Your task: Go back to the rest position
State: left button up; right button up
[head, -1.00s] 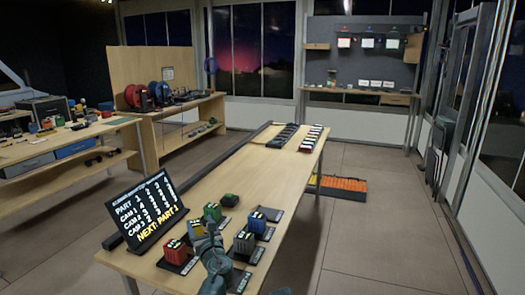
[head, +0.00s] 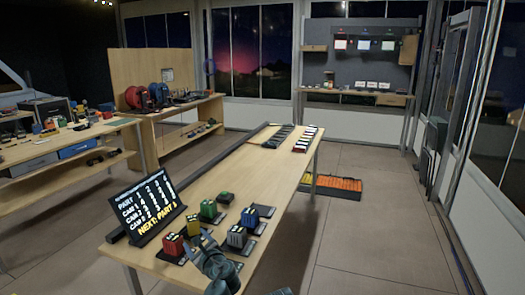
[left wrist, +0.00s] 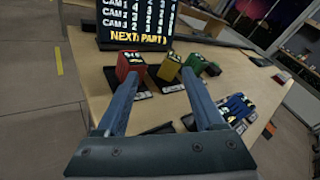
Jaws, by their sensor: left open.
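My left gripper (head: 203,238) is open over the near part of the table (head: 210,180). Its two fingers (left wrist: 162,78) stand apart in the left wrist view with nothing held between them. A red block (head: 172,243), a yellow block (head: 194,225) and a green block (head: 208,208) stand left of and beyond it on dark pads. The red block (left wrist: 129,64) and yellow block (left wrist: 170,66) show beyond the fingertips in the left wrist view.
A black display (head: 145,207) with lettering stands at the table's left edge. An orange-filled tray (head: 338,186) is on the floor to the right. The middle of the table is clear.

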pick_arm(q)
jog(key=s+d+f+n+g+h+p, duration=0.2)
jog(key=s+d+n+g+p, duration=0.1)
jog(key=s, duration=0.5)
jog(key=s+d+f+n+g+h+p, duration=0.2)
jog(key=s+d+n+g, duration=0.4)
jog(key=s+n, duration=0.3)
jog(key=s+d+f+n+g+h+p, duration=0.2)
jog(key=s+d+n+g+h+p, duration=0.1)
jog(key=s+n, duration=0.5)
jog(key=s+d+g+p, duration=0.1)
jog(key=d+p, duration=0.1)
jog(key=p, duration=0.1)
jog(key=shift+s+d+g+h, duration=0.2)
jog(key=shift+d+g+h, duration=0.1)
